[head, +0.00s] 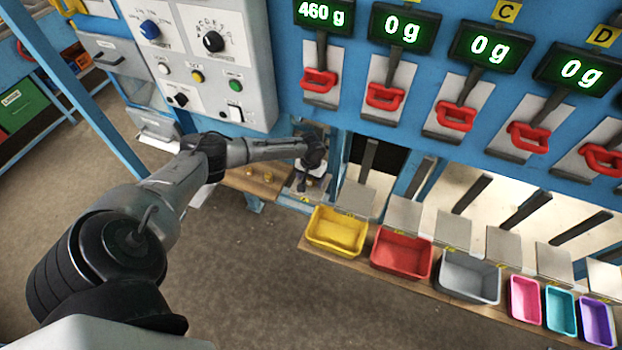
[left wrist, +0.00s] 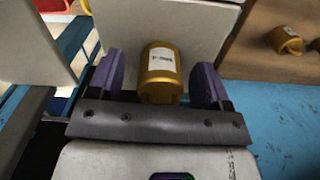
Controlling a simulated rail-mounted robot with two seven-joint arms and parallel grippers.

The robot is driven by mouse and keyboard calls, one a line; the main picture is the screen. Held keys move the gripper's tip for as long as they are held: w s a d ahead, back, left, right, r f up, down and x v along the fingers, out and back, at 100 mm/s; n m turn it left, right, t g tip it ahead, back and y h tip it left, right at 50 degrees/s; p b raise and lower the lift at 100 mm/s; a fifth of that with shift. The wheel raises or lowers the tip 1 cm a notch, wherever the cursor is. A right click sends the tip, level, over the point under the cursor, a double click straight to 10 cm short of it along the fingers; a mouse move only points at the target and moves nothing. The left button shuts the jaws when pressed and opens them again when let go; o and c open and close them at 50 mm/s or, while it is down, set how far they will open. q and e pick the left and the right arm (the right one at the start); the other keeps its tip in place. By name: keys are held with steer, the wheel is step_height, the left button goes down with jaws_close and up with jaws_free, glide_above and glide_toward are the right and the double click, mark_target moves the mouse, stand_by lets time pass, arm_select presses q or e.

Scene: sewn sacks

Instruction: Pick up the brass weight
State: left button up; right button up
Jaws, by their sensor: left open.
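The brass weight (left wrist: 160,70) is a gold cylinder with a white label, in the middle of the left wrist view. It sits on or just over a pale grey plate (left wrist: 195,35); the contact is hidden. My left gripper (left wrist: 160,62) is open, with one purple finger on each side of the weight and narrow gaps showing. In the head view my left gripper (head: 313,170) is small and far off, low at the first weighing place, and hides most of the weight there. The display above (head: 324,13) reads 460 g. My right gripper is not in view.
Yellow (head: 337,232), red (head: 402,255) and grey (head: 468,277) bins stand in a row at the front. Red handles (head: 319,81) hang above the plates.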

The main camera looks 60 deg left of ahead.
arm_select(q)
steer(key=shift+f, duration=0.3)
jaws_close()
stand_by(0.6)
